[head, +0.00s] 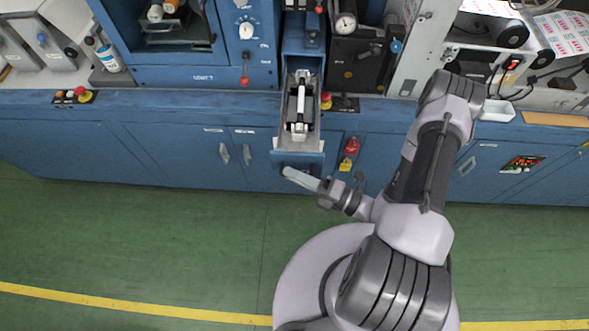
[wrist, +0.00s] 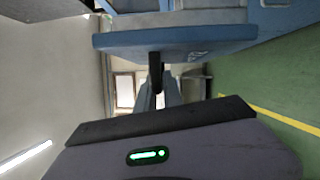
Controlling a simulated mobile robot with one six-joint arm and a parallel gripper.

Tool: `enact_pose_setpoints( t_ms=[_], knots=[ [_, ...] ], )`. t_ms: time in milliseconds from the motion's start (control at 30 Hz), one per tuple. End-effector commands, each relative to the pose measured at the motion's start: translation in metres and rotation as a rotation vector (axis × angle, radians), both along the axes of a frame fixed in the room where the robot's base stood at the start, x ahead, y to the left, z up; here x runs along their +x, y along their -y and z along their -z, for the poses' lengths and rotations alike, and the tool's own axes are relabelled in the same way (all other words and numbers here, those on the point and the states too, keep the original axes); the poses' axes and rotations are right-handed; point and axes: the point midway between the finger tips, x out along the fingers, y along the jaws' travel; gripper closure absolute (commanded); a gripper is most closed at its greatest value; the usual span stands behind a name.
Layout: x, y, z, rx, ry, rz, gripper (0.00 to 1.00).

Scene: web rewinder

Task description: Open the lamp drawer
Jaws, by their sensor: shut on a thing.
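The lamp drawer (head: 313,145) stands pulled out from the blue machine front in the head view, with a white tube-shaped lamp unit (head: 301,104) lying inside it. My gripper (head: 288,172) is at the drawer's front edge, shut on the dark drawer handle, which it mostly hides in the head view. In the wrist view the blue drawer front (wrist: 180,36) spans the top, and the dark handle (wrist: 156,72) sits between the fingers of my gripper (wrist: 158,88).
Blue cabinet doors with grey handles (head: 224,153) flank the drawer. A red and yellow switch (head: 349,154) sits close to its right. Control buttons (head: 75,95) are at the left on the ledge. The green floor (head: 150,240) in front is clear, with a yellow line (head: 120,304).

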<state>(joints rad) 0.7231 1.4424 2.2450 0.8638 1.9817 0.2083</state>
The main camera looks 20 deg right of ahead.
Motion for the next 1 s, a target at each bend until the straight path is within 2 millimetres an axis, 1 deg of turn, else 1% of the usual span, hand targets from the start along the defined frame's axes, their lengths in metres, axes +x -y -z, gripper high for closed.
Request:
enact_pose_setpoints(
  t_ms=[233, 267, 333, 367, 800, 867, 967, 1000],
  knots=[
    [0.000, 0.000, -0.001, 0.001, 0.000, -0.001, 1.00],
    [0.000, 0.000, -0.001, 0.001, 0.000, -0.001, 0.83],
    [0.000, 0.000, 0.000, 0.001, 0.000, -0.001, 0.69],
    [0.000, 0.000, 0.000, 0.001, 0.000, -0.001, 0.67],
    [0.000, 0.001, 0.000, 0.000, 0.000, 0.000, 0.67],
    [-0.003, 0.005, 0.000, 0.002, 0.000, 0.001, 0.67],
    [-0.013, 0.019, 0.001, 0.001, 0.000, 0.006, 0.67],
    [-0.020, 0.027, 0.002, -0.001, 0.001, 0.009, 0.67]
  ],
)
